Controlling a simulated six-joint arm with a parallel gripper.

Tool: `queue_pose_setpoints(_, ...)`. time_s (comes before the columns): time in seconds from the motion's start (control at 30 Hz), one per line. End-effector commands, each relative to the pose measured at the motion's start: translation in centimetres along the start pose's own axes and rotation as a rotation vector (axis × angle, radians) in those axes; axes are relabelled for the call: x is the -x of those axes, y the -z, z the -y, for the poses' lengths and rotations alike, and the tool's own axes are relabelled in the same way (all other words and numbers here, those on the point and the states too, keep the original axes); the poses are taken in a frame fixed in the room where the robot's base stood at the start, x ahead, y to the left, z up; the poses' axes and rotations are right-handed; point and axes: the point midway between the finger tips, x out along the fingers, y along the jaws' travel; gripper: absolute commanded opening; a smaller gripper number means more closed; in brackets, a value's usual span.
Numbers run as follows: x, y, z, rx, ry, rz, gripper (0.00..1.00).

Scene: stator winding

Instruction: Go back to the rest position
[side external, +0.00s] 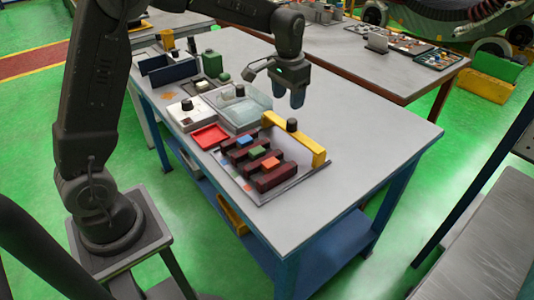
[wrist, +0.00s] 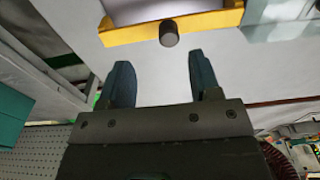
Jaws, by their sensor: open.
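My gripper (side external: 288,97) hangs above the grey table top (side external: 375,122), behind the yellow bar. Its two dark teal fingers are apart with nothing between them, and in the wrist view the gripper (wrist: 160,88) also shows open and empty. The yellow bar (side external: 312,150) with a black knob (side external: 292,125) stands at the back edge of a board. The board carries dark red slotted blocks (side external: 279,177), with blue, green and orange pieces set in them. The wrist view shows the yellow bar (wrist: 205,23) and knob (wrist: 169,33) beyond the fingertips.
A clear bin (side external: 240,112), a red tray (side external: 209,136), a white box (side external: 188,113), a green block (side external: 212,63) and a dark blue bin (side external: 172,75) stand on the table's left. The table's right side is clear. A second table (side external: 415,85) stands behind.

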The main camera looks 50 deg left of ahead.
Motion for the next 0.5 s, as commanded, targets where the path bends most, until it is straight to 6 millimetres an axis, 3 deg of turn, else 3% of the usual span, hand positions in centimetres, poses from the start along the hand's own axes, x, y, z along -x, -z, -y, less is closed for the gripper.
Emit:
queue_pose_setpoints(0.03, 2.0, -1.4, -0.5, -0.002, 0.003, -0.032, 0.57)
queue_pose_setpoints(0.2, 6.4, -6.8, -2.0, -0.002, 0.008, -0.122, 0.57)
queue_pose_setpoints(0.33, 8.6, -11.2, -3.0, -0.002, 0.009, -0.192, 0.57)
queue_pose_setpoints(0.5, 10.0, -17.2, -4.0, -0.002, 0.007, -0.285, 0.57)
